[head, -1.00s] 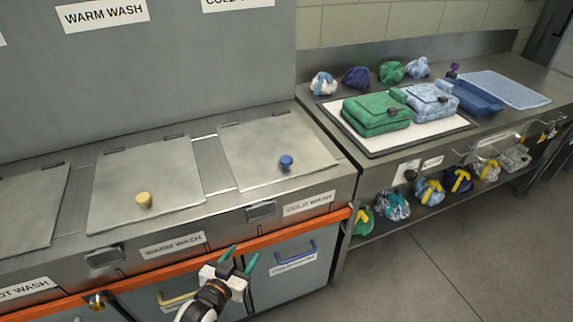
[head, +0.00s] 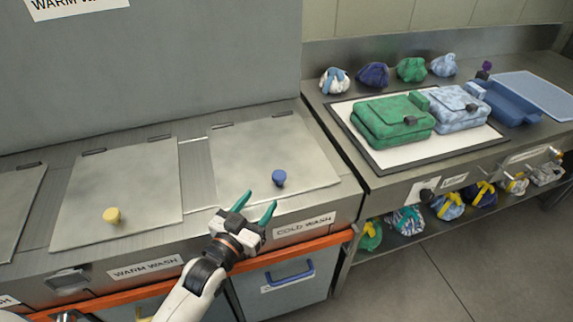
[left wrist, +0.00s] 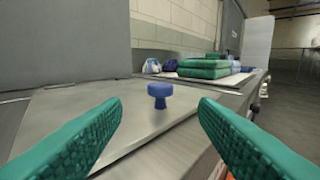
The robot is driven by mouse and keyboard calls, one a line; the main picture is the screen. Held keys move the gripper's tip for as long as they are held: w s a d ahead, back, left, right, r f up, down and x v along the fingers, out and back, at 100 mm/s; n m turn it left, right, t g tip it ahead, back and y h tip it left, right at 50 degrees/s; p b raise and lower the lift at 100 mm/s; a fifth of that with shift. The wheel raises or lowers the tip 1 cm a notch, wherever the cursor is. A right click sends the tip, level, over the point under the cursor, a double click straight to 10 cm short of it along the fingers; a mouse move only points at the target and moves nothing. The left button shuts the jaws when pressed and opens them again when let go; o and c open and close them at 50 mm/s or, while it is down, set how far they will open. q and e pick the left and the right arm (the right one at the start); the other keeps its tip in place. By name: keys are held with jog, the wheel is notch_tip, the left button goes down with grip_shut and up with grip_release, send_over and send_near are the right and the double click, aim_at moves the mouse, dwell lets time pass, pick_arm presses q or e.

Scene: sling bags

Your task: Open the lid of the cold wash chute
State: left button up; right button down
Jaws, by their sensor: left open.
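The cold wash chute lid (head: 245,155) is a flat grey metal plate lying closed in the counter, with hinges at its back edge. The "COLD WASH" label (head: 304,225) is on the front face below. My left gripper (head: 259,203) is open and empty, with green fingers, just in front of and a little left of the knob. In the left wrist view the blue knob (left wrist: 160,94) shows between the open fingers, farther ahead and not touched. My right gripper is not in view.
The warm wash lid (head: 120,195) with its yellow knob (head: 112,215) lies closed to the left. An orange rail (head: 310,244) runs along the counter front. On the right, green (head: 392,120) and blue (head: 457,105) bags lie on a white mat (head: 375,152).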

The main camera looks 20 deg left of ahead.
aim_at(276, 179)
pick_arm(q)
jog(key=w, duration=0.3)
jog(key=shift+w+d+r, duration=0.3)
jog(key=shift+w+d, duration=0.05)
jog(key=shift+d, duration=0.05)
jog(key=w, duration=0.3)
jog(key=w+d, duration=0.1)
jog(key=w, duration=0.1)
jog(key=shift+w+f+p, duration=0.15)
jog(key=shift+w+p, duration=0.2)
jog(key=shift+w, duration=0.05)
jog(key=shift+w+d, duration=0.1)
jog(key=shift+w, duration=0.4)
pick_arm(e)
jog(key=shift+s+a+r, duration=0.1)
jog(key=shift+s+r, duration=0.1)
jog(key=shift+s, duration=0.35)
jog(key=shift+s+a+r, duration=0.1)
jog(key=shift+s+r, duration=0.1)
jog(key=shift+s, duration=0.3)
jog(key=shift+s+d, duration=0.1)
